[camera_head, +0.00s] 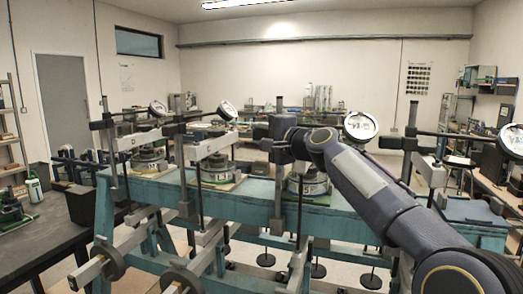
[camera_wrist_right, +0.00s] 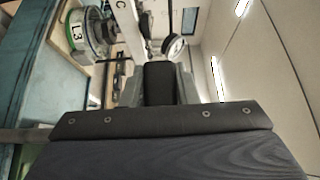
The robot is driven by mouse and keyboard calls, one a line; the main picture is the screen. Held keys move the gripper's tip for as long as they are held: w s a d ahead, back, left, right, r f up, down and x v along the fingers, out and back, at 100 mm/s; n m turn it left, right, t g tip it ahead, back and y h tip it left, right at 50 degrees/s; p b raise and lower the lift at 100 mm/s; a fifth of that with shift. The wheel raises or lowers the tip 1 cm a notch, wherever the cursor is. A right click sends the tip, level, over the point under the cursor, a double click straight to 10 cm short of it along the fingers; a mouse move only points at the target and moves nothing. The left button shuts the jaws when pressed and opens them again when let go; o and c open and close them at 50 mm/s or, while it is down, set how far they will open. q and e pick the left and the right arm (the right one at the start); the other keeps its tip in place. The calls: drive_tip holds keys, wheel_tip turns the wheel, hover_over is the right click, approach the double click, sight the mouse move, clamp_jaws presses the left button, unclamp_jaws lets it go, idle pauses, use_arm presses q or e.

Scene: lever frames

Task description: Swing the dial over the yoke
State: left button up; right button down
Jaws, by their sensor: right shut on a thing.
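Several round white dials on thin arms stand along a row of lever frames. The dial (camera_head: 360,126) of the third frame shows just above my right forearm, to the right of that frame's round base piece (camera_head: 308,186). My right gripper (camera_wrist_right: 160,88) is shut on a dark block (camera_wrist_right: 159,76), and a dial (camera_wrist_right: 175,47) shows beyond it in the wrist view. In the head view the dark block (camera_head: 261,132) sits by the third post, at my wrist. The yoke under this dial is mostly hidden by my arm; I cannot tell their alignment. My left gripper is out of view.
The teal bench (camera_head: 152,194) carries the frames; weights and beams hang in front. Neighbouring dials (camera_head: 227,110) and (camera_head: 511,140) stand on both sides. A dark table (camera_head: 45,235) is at left.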

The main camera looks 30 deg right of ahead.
sight(265, 136)
drive_tip(key=shift+s+n+y, duration=0.1)
drive_tip(key=shift+n+y, duration=0.2)
drive_tip(key=shift+y, duration=0.1)
drive_tip(key=c, duration=1.1)
unclamp_jaws()
drive_tip(key=s, duration=0.2)
drive_tip(key=s+b, duration=0.1)
drive_tip(key=s, duration=0.1)
drive_tip(key=s+d+b, duration=0.1)
drive_tip(key=s, duration=0.1)
drive_tip(key=shift+s+d+f, duration=0.1)
drive_tip(key=shift+s, duration=0.2)
drive_tip(key=shift+s+d, duration=0.1)
drive_tip(key=shift+s, duration=0.45)
drive_tip(key=shift+c, duration=0.2)
